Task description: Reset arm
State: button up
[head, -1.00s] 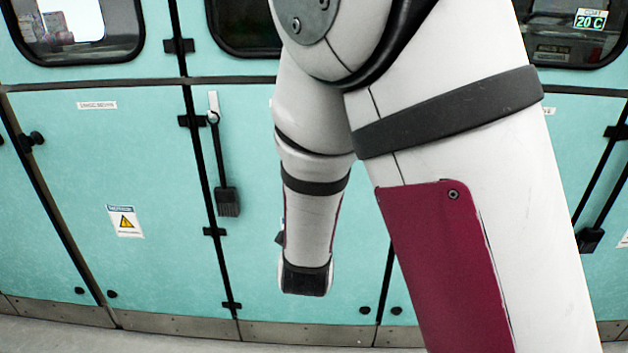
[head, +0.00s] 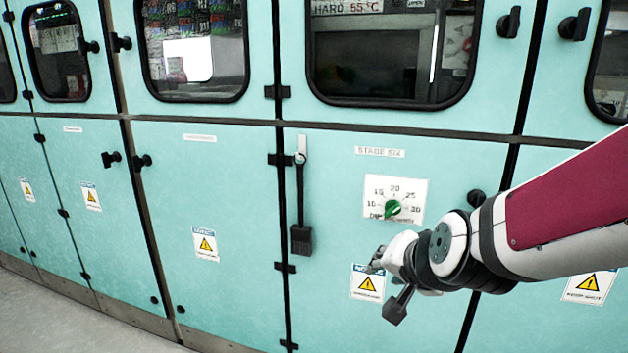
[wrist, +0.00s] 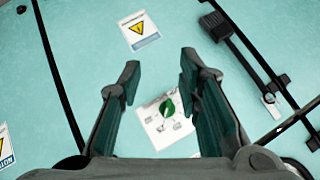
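My arm reaches in from the right in the head view, with my gripper (head: 378,262) in front of a teal cabinet door, below a dial. In the wrist view my gripper (wrist: 159,68) has its two dark fingers well apart with nothing between the tips. The dial is a green knob (head: 392,208) on a white plate (head: 412,188) marked with numbers, under a "STAGE SIX" label (head: 380,153). In the wrist view the green knob (wrist: 168,107) shows through the gap between the fingers. It looks apart from them.
A row of teal cabinets with dark windows (head: 390,60) fills the view. A black hanging handle (head: 301,238) is left of the dial, and also shows in the wrist view (wrist: 216,26). Warning stickers (head: 206,243) are on the doors. Grey floor (head: 60,318) is clear at lower left.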

jog(key=s+d+r+n+g, duration=0.1)
jog(key=s+d+n+g, duration=0.15)
jog(key=s, duration=0.75)
jog(key=s+d+n+g+h, duration=0.1)
jog(key=s+d+n+g, duration=0.15)
jog(key=s, duration=0.75)
jog(key=s+d+r+n+g, duration=0.1)
jog(key=s+g, duration=0.3)
jog(key=s, duration=0.7)
notch_tip(320, 180, up, 24)
jog(key=t+p, duration=0.3)
jog(key=p, duration=1.9)
jog(key=shift+d+r+n+t+p, duration=0.25)
jog(key=shift+n+t+p, duration=0.05)
jog(key=shift+p, duration=0.1)
